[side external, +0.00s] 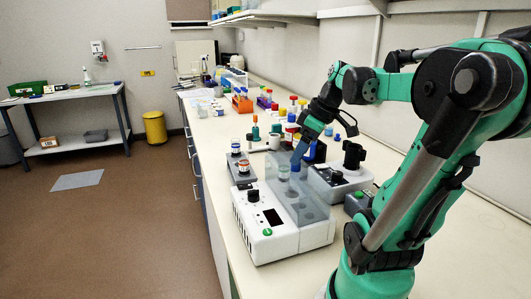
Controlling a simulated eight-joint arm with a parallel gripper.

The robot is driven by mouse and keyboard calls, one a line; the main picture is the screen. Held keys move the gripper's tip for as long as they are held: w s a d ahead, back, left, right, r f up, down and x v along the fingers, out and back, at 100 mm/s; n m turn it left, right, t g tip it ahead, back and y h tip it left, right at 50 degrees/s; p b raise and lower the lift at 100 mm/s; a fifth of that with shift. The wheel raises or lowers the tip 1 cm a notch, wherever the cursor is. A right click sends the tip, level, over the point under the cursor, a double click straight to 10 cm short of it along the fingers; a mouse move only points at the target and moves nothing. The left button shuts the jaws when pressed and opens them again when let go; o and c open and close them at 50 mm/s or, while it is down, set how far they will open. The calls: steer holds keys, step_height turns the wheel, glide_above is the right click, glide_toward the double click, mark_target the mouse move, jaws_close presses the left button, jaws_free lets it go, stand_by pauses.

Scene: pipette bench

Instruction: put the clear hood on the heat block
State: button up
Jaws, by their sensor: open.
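The white heat block (265,238) stands near the front of the bench, with a dark display and a black knob on its sloped face. The clear hood (308,208), a see-through grey box, is over the back part of the block and looks seated on it. Round wells and a blue-capped item show dimly through it. My gripper (299,153) points down just above the hood's far end, its jaws open. The small size and overlap hide whether the fingers touch the hood.
A grey device with a black knob (338,180) stands close to the right of the hood. A grey block with small jars (241,172) is at the left. Several coloured bottles and racks (240,104) crowd the bench behind.

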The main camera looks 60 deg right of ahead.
steer(key=v, duration=0.5)
steer(key=w+a+f+t, duration=0.1)
steer(key=w+a+f, duration=0.3)
steer(key=a, duration=0.6)
steer(key=w+a+f+t, duration=0.1)
steer(key=w+a+f, duration=0.3)
steer(key=w+a, duration=0.3)
steer(key=a, duration=0.3)
steer(key=shift+a+f+t, duration=0.2)
steer(key=shift+t, duration=0.1)
